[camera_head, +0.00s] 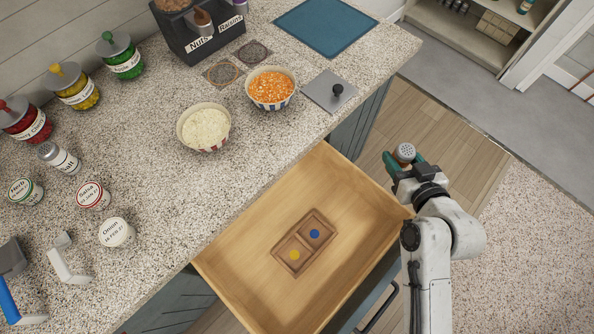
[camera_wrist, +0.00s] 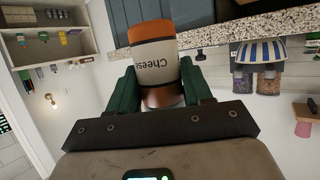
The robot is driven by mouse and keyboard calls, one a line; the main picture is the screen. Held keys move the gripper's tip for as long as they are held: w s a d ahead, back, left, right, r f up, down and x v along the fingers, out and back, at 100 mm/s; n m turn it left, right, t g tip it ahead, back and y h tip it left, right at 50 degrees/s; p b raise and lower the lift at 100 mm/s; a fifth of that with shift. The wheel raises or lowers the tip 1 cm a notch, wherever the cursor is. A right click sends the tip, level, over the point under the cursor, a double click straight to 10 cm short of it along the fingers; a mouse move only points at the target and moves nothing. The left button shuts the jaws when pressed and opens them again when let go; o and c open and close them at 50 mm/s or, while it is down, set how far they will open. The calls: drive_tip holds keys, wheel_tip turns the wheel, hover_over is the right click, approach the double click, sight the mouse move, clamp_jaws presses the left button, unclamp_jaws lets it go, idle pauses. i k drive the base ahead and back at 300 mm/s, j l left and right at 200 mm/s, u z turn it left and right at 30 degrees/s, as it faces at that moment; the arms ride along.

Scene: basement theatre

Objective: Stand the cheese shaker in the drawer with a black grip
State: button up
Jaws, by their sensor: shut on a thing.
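The cheese shaker (camera_head: 404,153) has a grey perforated top in the head view. In the wrist view the shaker (camera_wrist: 153,67) shows a white label reading "Cheese" and orange-brown ends. My gripper (camera_head: 404,164), with green fingers, is shut around the shaker's sides. It holds the shaker in the air beyond the drawer's right side, clear of the counter. The open wooden drawer (camera_head: 335,185) has a black grip (camera_head: 379,309) on its front.
The drawer floor around the tray is bare.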

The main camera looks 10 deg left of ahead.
sight(281, 311)
drive_tip(key=k+u, duration=0.1)
drive_tip(key=k, duration=0.5)
drive_tip(key=k+j+u, duration=0.15)
drive_tip(key=k, duration=0.4)
drive_tip(key=u, duration=1.65)
drive_tip(key=l+u, duration=0.65)
drive_tip(key=u, duration=0.15)
drive_tip(key=k+l+u, duration=0.15)
drive_tip(key=u, duration=0.25)
drive_tip(key=k+l, duration=0.2)
drive_tip(key=l, duration=0.35)
drive_tip(key=k+l, duration=0.25)
drive_tip(key=l, duration=0.25)
drive_tip(key=k+l, duration=0.2)
drive_tip(key=l, duration=0.35)
drive_tip(key=k+l, duration=0.25)
drive_tip(key=l, duration=0.25)
drive_tip(key=k+l, duration=0.2)
drive_tip(key=l, duration=0.35)
drive_tip(key=k+l, duration=0.25)
drive_tip(key=l, duration=0.25)
drive_tip(key=k+l, duration=0.2)
drive_tip(key=l, duration=0.35)
drive_tip(key=k+l, duration=0.25)
drive_tip(key=l, duration=0.9)
drive_tip(key=k+l, duration=0.1)
drive_tip(key=l, duration=0.6)
drive_tip(key=i, duration=0.55)
